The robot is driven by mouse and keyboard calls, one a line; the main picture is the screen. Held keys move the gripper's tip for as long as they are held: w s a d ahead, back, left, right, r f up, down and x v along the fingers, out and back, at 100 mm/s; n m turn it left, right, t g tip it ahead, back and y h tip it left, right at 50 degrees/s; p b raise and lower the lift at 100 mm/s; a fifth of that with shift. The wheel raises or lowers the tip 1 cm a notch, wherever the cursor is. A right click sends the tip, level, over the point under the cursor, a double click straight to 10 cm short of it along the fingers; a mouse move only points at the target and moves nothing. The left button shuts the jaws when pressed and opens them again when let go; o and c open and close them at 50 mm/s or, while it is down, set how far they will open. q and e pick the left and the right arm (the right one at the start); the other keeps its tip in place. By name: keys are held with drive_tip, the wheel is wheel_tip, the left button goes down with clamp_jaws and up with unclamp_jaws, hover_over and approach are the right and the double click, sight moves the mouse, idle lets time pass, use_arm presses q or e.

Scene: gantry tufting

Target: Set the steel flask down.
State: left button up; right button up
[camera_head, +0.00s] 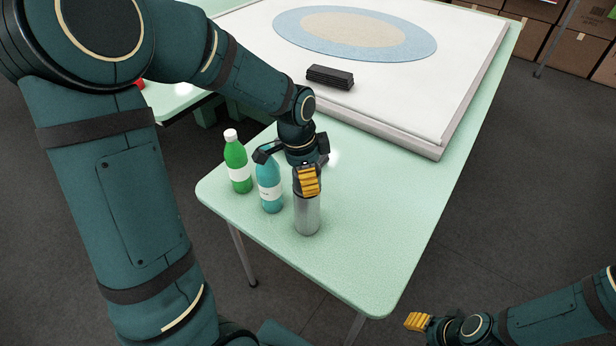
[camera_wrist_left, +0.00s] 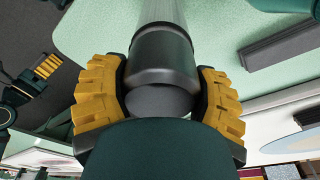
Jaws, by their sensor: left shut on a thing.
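The steel flask (camera_head: 307,215) is a grey metal cylinder, upright at the front of the pale green table (camera_head: 362,240). My left gripper (camera_head: 308,182) is shut on its upper part from above. In the left wrist view the yellow-padded fingers of my left gripper (camera_wrist_left: 158,95) lie on both sides of the flask's dark top (camera_wrist_left: 162,55). The flask's base appears at the tabletop, but I cannot tell whether it touches. My right gripper (camera_head: 418,321) is low at the right, away from the table, and its finger opening is unclear.
A teal bottle (camera_head: 270,190) stands just left of the flask, with a green bottle (camera_head: 237,165) farther left. A dark ridged block (camera_head: 330,77) lies on the white framed board (camera_head: 420,110) behind. The table to the flask's right is clear.

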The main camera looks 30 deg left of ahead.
use_arm(q)
drive_tip(key=shift+f, duration=0.2)
drive_tip(key=o, duration=1.4)
drive_tip(key=shift+c, duration=0.2)
drive_tip(key=r, duration=0.4)
drive_tip(key=a+r+p, duration=0.1)
drive_tip(key=r, duration=0.3)
drive_tip(key=s+r+p, duration=0.1)
drive_tip(key=r, duration=0.3)
drive_tip(key=shift+s+a, duration=0.1)
drive_tip(key=shift+a, duration=0.05)
